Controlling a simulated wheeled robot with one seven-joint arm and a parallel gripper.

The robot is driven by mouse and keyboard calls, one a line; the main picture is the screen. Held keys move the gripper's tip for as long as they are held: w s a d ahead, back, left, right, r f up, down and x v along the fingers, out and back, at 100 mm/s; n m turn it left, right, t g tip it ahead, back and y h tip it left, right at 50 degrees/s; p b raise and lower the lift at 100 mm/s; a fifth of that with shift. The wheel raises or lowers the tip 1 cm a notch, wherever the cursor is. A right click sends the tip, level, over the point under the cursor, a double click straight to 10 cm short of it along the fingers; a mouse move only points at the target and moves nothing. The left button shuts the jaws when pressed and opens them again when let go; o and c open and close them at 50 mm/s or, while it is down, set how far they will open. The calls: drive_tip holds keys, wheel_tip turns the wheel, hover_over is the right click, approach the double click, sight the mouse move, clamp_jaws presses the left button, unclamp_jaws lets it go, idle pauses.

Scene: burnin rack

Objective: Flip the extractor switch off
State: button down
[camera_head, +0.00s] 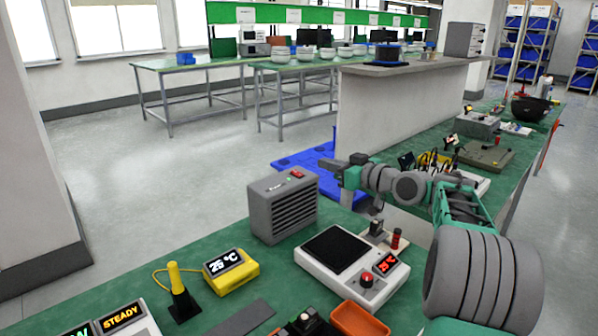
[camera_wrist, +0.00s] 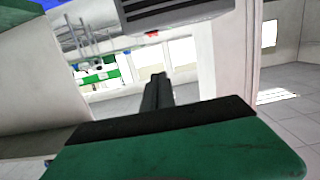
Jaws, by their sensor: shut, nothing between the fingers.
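The extractor (camera_head: 283,212) is a grey box with a louvred front, standing on the green bench. A small red switch (camera_head: 297,174) sits on its top near the right end; which way it is tipped is too small to tell. My gripper (camera_head: 324,163) is shut and empty, a little above and to the right of the switch, apart from it. In the wrist view the shut fingers (camera_wrist: 158,82) point away from the camera. The extractor's dark louvres (camera_wrist: 178,12) show upside down at the top, with the red switch (camera_wrist: 151,34) just below them.
A white hotplate unit (camera_head: 345,262) with a red knob and display stands in front of the extractor. A yellow temperature meter (camera_head: 231,271) and a soldering iron stand (camera_head: 180,292) are at the left. A blue pallet (camera_head: 316,178) lies on the floor behind.

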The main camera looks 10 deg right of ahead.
hover_over(301, 176)
drive_tip(key=s, duration=0.1)
drive_tip(key=shift+d+f+p, duration=0.3)
drive_tip(key=shift+d+f, duration=0.05)
drive_tip(key=shift+f, duration=0.25)
drive_tip(key=f, duration=0.2)
drive_tip(key=w+f, duration=0.1)
drive_tip(key=shift+a+f, duration=0.15)
drive_tip(key=shift+a, duration=0.1)
drive_tip(key=shift+w+f, duration=0.1)
drive_tip(key=shift+f, duration=0.3)
drive_tip(key=shift+f+b, duration=0.1)
drive_tip(key=shift+b, duration=0.3)
